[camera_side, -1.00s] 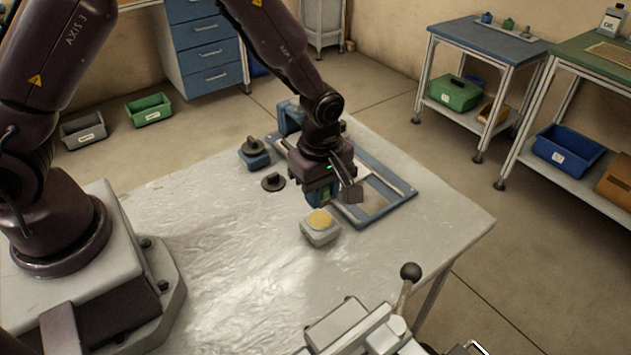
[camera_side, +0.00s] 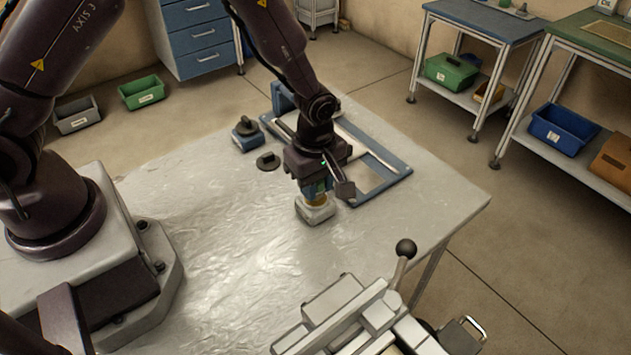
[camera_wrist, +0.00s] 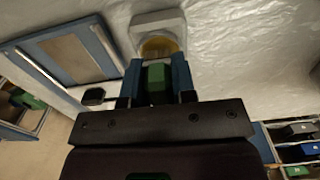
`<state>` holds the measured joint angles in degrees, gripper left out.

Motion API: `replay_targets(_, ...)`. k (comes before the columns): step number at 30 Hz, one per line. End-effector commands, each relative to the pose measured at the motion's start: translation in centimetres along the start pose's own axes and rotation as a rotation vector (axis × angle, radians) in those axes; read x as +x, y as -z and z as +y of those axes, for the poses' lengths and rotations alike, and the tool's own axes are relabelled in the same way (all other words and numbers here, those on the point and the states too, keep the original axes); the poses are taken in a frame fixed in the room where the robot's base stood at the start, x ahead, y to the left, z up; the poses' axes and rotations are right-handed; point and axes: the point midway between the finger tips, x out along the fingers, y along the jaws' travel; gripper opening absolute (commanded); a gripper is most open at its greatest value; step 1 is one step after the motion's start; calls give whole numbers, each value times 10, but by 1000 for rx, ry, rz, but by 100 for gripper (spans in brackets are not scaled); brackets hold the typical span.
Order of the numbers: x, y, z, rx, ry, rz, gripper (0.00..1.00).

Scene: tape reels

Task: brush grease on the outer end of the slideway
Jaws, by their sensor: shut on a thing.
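My gripper (camera_side: 317,190) is shut on a brush with a green handle (camera_wrist: 155,82). It points down, right above the pale square grease pot (camera_side: 315,212). In the wrist view the pot (camera_wrist: 140,25) shows yellow grease in its round opening, just beyond the fingertips. The brush's tip is hidden, so I cannot tell whether it touches the grease. The slideway appears to be the blue frame with pale rails (camera_side: 383,184), lying on the table behind and to the right of the pot. It also shows at upper left in the wrist view (camera_wrist: 70,55).
A black knobbed disc (camera_side: 268,161) and a blue block with a black knob (camera_side: 246,138) stand left of the frame. A lever with a black ball (camera_side: 405,249) rises from a machine at the front. The table (camera_side: 215,240) is clear at front left.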

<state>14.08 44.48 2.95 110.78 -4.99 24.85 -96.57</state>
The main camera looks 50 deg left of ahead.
Motion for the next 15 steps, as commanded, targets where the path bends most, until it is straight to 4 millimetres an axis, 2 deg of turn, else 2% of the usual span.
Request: replay_targets(15, 3, 0, 0, 0, 0, 0, 6)
